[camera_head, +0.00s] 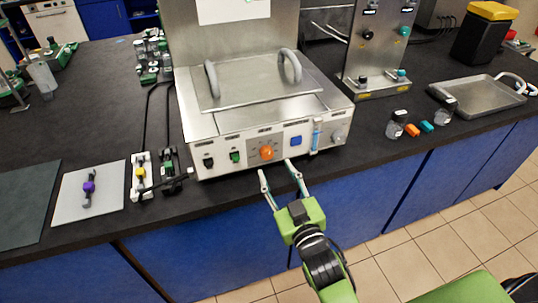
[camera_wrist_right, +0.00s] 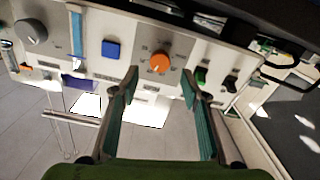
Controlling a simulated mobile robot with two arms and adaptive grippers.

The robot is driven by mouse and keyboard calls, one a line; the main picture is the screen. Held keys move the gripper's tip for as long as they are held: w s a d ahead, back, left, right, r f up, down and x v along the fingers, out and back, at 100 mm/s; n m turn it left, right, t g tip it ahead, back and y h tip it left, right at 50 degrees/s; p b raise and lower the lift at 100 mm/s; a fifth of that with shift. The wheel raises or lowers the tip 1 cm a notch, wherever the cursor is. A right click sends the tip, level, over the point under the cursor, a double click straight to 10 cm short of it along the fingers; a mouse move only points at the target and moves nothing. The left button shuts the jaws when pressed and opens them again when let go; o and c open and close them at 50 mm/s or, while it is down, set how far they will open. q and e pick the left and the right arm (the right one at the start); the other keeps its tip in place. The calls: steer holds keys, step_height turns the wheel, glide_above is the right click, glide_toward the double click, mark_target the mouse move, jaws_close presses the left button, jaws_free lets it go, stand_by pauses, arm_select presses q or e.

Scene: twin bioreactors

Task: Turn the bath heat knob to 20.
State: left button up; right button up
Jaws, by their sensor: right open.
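The bath (camera_head: 258,120) is a metal box with a handled lid and a pale front panel. An orange knob (camera_head: 267,152) sits mid-panel on a grey dial plate; in the right wrist view the knob (camera_wrist_right: 161,62) shows between the fingertips, beyond them. Its scale numbers are too small to read. A grey knob (camera_head: 338,135) is at the panel's right end. My right gripper (camera_head: 277,170) is open and empty in front of the panel, its fingers pointing at the orange knob; it also shows in the right wrist view (camera_wrist_right: 159,86). My left gripper is not in view.
A blue button (camera_head: 296,141) and a blue-marked vertical gauge (camera_head: 316,135) are right of the orange knob. Green (camera_head: 235,156) and black (camera_head: 208,162) switches are to its left. A white mat (camera_head: 72,205) lies left. Small vials and coloured blocks (camera_head: 412,131) stand right.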

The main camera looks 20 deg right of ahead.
mark_target(268, 156)
steer(key=w, duration=0.6)
steer(key=shift+w+a+p, duration=0.1)
steer(key=shift+w+p, duration=0.05)
steer(key=shift+p, duration=0.2)
steer(key=c, duration=1.1)
